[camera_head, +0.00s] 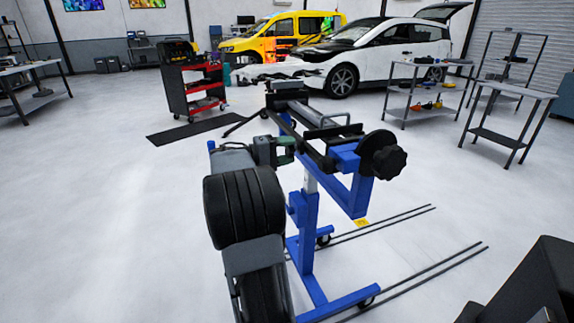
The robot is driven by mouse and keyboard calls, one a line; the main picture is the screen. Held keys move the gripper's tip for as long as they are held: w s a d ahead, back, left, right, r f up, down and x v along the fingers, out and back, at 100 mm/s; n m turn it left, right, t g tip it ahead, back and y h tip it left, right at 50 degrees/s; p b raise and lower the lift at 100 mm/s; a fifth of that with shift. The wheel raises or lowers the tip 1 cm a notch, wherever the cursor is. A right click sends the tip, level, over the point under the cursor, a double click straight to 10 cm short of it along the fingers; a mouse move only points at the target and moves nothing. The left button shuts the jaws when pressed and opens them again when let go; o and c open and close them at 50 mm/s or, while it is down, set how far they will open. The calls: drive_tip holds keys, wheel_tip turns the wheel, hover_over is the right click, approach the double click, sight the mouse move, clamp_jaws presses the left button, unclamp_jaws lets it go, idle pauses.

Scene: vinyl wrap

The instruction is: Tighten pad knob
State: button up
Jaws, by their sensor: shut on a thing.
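A blue wheeled stand (304,215) stands in the middle, with a long dark bar and rail on top. A large black lobed knob (388,162) sits at the bar's near right end, clear of my gripper. My arm rises from the bottom, left of the stand. My gripper (287,148), dark with green parts, is at the left side of the stand's upper bar. It is shut on a small part there, which I take to be the pad knob. The jaws and wrist hide that part, so its shape and turn cannot be seen.
A red tool cart (192,85) stands behind on the left, near a black floor mat (190,131). Two grey shelf tables stand at right, one nearer (505,95). A dark box-like object (540,290) fills the bottom right corner. Floor left of the stand is clear.

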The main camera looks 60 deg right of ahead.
drive_tip(key=m+b, duration=0.2)
drive_tip(key=b, duration=0.2)
drive_tip(key=f+m+b, duration=0.1)
drive_tip(key=m+b, duration=0.2)
drive_tip(key=shift+m+b, duration=0.3)
drive_tip(key=shift+b, duration=0.1)
drive_tip(key=m+b, duration=0.4)
drive_tip(key=b, duration=0.1)
drive_tip(key=shift+w+d+m, duration=0.1)
drive_tip(key=shift+m, duration=0.2)
drive_tip(key=m+b, duration=0.3)
drive_tip(key=shift+r, duration=0.1)
drive_tip(key=shift+w+r+m, duration=0.15)
drive_tip(key=shift+m, duration=1.95)
drive_tip(key=o, duration=0.9)
